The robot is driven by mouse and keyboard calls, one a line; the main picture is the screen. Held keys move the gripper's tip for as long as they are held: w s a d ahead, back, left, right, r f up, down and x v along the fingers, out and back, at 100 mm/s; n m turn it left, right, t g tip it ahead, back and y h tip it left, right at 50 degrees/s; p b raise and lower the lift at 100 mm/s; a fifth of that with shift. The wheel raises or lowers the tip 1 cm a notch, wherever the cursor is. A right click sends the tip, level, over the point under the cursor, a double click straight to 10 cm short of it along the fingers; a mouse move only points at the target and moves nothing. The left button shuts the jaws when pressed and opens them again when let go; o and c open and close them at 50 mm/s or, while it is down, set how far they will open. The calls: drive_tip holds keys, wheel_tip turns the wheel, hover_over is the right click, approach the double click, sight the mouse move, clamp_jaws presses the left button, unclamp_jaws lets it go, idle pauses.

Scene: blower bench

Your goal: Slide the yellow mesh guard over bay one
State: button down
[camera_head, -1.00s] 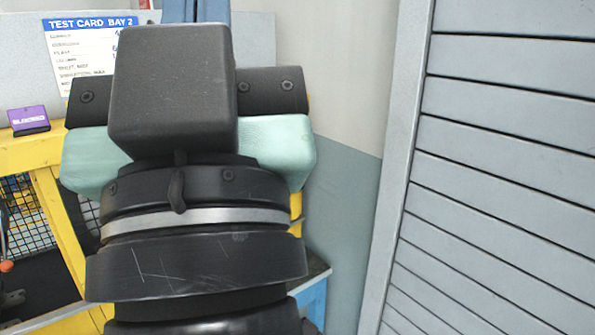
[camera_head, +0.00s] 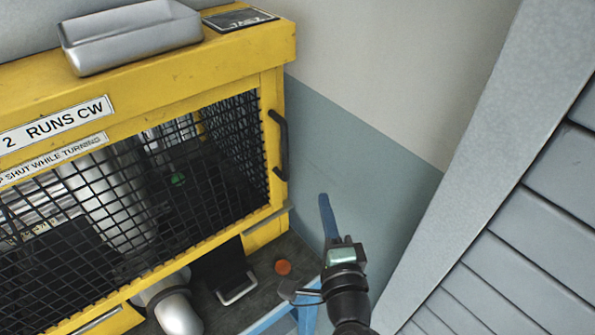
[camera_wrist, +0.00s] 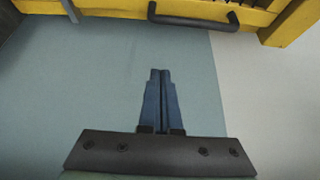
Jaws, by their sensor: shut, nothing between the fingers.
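A yellow-framed black mesh guard (camera_head: 128,185) fills the left of the head view. A black bar handle (camera_head: 279,145) is on its right edge; it also shows at the top of the wrist view (camera_wrist: 195,20). Labels reading "2 RUNS CW" (camera_head: 54,125) and "SHUT WHILE TURNING" are on the yellow rail above the mesh. No label for bay one is readable. My gripper (camera_head: 325,200) has its blue fingers together and empty, right of and below the handle, apart from it. The fingers also show in the wrist view (camera_wrist: 160,75), pointing toward the yellow edge.
A silver tray (camera_head: 130,38) and a dark plate (camera_head: 240,18) lie on the yellow top. An orange-red knob (camera_head: 283,267) and a silver cylinder (camera_head: 178,312) are below the guard. A grey slatted panel (camera_head: 530,240) stands at right. Bare wall lies between.

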drive_tip(key=w+p, duration=0.1)
drive_tip(key=w, duration=0.8)
drive_tip(key=a+p, duration=0.1)
drive_tip(key=a, duration=0.1)
drive_tip(key=s+a+p, duration=0.1)
drive_tip(key=a, duration=0.1)
drive_tip(key=shift+s+a+r, duration=0.15)
drive_tip(key=shift+s+a, duration=0.05)
drive_tip(key=shift+a, duration=0.1)
